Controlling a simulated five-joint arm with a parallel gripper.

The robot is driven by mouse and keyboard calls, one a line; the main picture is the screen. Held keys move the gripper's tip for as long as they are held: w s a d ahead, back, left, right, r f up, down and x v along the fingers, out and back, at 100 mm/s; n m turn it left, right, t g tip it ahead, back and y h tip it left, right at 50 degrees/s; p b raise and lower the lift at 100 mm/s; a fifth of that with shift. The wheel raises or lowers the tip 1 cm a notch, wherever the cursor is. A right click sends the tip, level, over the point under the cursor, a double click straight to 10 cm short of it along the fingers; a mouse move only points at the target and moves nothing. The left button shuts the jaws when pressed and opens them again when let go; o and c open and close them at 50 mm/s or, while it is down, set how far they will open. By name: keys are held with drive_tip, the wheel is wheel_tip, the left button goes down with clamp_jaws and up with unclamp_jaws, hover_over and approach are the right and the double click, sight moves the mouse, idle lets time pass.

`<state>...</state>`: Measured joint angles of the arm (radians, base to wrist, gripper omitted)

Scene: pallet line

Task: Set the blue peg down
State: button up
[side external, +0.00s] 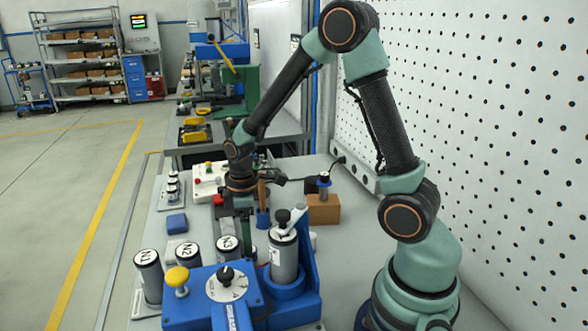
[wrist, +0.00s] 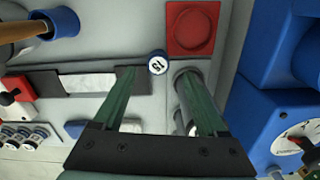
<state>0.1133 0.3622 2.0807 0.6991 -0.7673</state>
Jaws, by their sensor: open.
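A small round peg top (wrist: 157,63), white with a dark mark and a blue rim, shows in the wrist view. It lies in line with the gap between my fingertips. Its body is mostly hidden below the top, and I cannot tell what it stands in. My gripper (wrist: 156,76) is open, with a green finger on each side of the peg and visible gaps between. In the side view my gripper (side external: 243,228) points down behind the N3 cylinder. The peg cannot be made out there.
Labelled cylinders N1 (side external: 148,275), N2 (side external: 188,262) and N3 (side external: 228,246) stand in front of my gripper. A blue fixture (side external: 195,300) with a dial is close in front. A red square pad (wrist: 192,28) lies beyond the peg. A wooden-handled tool (wrist: 20,30) is at upper left.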

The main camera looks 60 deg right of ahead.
drive_tip(key=shift+d+f, duration=0.15)
drive_tip(key=shift+f, duration=1.2)
drive_tip(key=shift+d+f, duration=0.1)
drive_tip(key=shift+f, duration=1.2)
clamp_jaws()
